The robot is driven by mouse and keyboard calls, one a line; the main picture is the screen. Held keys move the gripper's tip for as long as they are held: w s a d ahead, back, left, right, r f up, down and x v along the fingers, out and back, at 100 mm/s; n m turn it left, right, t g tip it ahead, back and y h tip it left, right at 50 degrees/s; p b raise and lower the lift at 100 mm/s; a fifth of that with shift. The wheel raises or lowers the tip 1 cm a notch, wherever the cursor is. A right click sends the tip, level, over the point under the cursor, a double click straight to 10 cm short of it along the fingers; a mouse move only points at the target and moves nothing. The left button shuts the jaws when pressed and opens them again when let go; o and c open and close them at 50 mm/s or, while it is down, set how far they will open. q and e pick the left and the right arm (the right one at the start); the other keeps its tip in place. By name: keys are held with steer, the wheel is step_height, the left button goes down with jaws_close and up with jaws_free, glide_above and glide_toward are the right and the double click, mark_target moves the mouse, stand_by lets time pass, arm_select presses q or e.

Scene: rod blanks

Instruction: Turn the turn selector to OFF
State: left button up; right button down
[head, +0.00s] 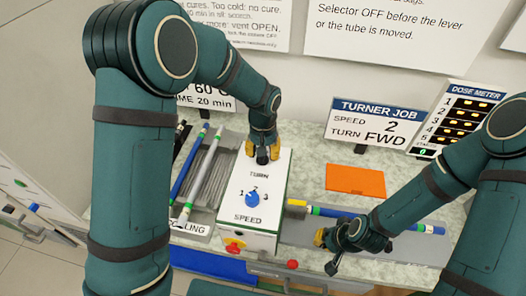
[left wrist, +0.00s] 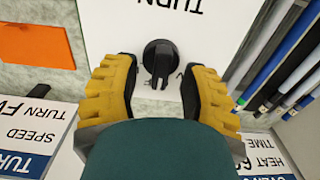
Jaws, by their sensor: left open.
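The turn selector is a black knob (left wrist: 158,58) on the white top of the control box (left wrist: 215,30), beside the TURN label. In the left wrist view it stands between the yellow-padded fingers of my open left gripper (left wrist: 160,80), with a gap on both sides. Its marks are mostly hidden, so I cannot read its setting. In the head view my left gripper (head: 262,152) is over the back of the box and covers most of the knob. My right gripper (head: 326,240) is low at the right of the box; its jaw gap is not clear.
The blue speed knob (head: 252,198) and a red button (head: 234,246) are on the same box. Rods lie in the rack (head: 208,170) on the left. A banded rod (head: 325,211) lies at the right, near an orange plate (head: 356,180). The turner job sign (head: 375,122) reads speed 2, turn FWD.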

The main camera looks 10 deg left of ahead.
arm_select(q)
step_height(320, 180, up, 12)
stand_by(0.5)
steer(key=shift+s+f, duration=0.1)
steer(key=shift+f, duration=0.05)
